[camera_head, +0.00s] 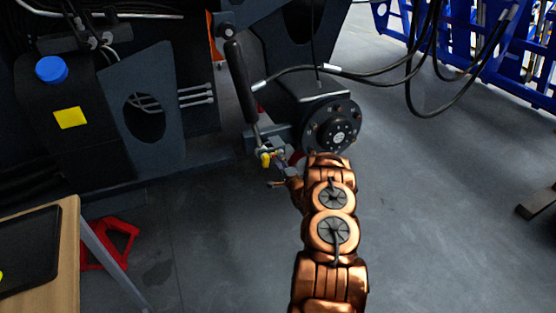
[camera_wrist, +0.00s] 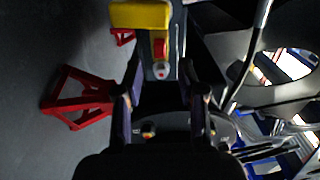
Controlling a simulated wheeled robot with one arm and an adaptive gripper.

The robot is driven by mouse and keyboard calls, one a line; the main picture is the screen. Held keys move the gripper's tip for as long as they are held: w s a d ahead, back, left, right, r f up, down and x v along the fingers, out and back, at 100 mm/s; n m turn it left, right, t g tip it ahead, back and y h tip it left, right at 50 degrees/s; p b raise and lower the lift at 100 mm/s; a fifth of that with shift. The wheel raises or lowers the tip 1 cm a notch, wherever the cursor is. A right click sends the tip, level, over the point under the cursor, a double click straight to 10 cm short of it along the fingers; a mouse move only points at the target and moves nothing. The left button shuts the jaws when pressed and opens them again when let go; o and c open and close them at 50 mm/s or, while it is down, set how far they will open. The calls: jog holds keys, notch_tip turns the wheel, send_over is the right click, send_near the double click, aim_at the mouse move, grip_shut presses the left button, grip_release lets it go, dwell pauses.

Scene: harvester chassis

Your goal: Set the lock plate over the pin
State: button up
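A yellow part (camera_head: 265,159) sits at the lower end of a black cylinder, beside a small metal fitting. In the wrist view a yellow block (camera_wrist: 141,15) shows at the top, with a red piece (camera_wrist: 160,48) and a small round metal end (camera_wrist: 160,71), perhaps the pin, on a dark grey bracket (camera_wrist: 150,90). I cannot tell which of these is the lock plate. My gripper (camera_wrist: 162,93) has its fingers apart on either side of the bracket, with no clear grip on anything. In the head view my gripper (camera_head: 282,183) is small and partly hidden by my arm.
A black wheel hub (camera_head: 334,130) stands just right of the fitting. The black cylinder (camera_head: 240,80) rises above it. Hoses (camera_head: 400,78) hang at the upper right. A red stand (camera_head: 108,243) and a wooden table (camera_head: 55,268) are at the lower left.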

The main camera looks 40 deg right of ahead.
jog(key=v, duration=0.8)
jog(key=shift+r, duration=0.1)
dwell(0.5)
